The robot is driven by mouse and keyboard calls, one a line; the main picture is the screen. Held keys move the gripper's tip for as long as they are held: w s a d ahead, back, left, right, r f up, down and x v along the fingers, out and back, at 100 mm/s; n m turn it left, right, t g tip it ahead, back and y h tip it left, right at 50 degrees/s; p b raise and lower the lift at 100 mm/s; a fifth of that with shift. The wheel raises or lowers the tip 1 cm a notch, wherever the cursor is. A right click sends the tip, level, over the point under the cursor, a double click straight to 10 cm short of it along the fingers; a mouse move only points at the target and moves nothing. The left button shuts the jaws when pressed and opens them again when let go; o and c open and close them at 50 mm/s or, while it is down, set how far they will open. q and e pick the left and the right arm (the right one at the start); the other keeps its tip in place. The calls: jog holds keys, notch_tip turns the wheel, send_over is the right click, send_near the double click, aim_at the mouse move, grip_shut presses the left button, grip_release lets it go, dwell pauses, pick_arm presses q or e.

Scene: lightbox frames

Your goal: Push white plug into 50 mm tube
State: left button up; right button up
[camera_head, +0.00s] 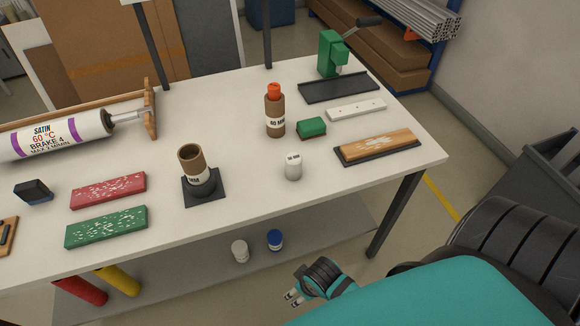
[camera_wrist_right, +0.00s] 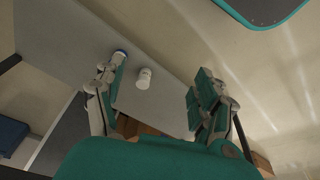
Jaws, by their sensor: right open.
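The white plug (camera_head: 293,167), with a small dark label, stands upright on the white table near its front edge. A brown open-topped tube (camera_head: 192,160) stands upright on a black square base (camera_head: 203,192) to its left; its label is only partly readable, ending in "MM". Another brown tube (camera_head: 275,122), marked 40 MM, stands farther back with an orange plug (camera_head: 274,91) in its top. My right gripper (camera_head: 292,297) is open and empty, low in front of the table, apart from the plug and tubes. Its spread fingers show in the right wrist view (camera_wrist_right: 157,85). My left gripper is out of view.
A white cap (camera_head: 239,250) and a blue cap (camera_head: 274,239) stand on the lower shelf (camera_head: 190,270). Red (camera_head: 108,190) and green (camera_head: 106,226) blocks lie left. A green block (camera_head: 311,127) and wooden block (camera_head: 376,146) lie right. Bare tabletop surrounds the plug.

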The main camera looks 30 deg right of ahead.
jog(key=w+a+r+n+y, duration=0.1)
jog(key=w+r, duration=0.2)
jog(key=r, duration=0.4)
jog(key=w+a+r+n, duration=0.1)
jog(key=w+a+r, duration=0.15)
jog(key=r, duration=0.45)
notch_tip(320, 180, up, 26)
jog(key=n+g+h, duration=0.1)
jog(key=n+g, duration=0.2)
jog(key=n, duration=0.6)
send_over(294, 158)
jog(key=f, duration=0.4)
jog(key=f+p, duration=0.1)
jog(key=f, duration=0.6)
jog(key=shift+w+a+f, duration=0.1)
jog(key=shift+a+f, duration=0.25)
jog(key=f+p, duration=0.1)
jog(key=f, duration=0.1)
jog(key=d+f+p, duration=0.1)
jog(key=f, duration=0.1)
jog(key=shift+f, duration=0.4)
jog(key=shift+a+f, duration=0.1)
jog(key=shift+f, duration=0.15)
jog(key=c, duration=1.3)
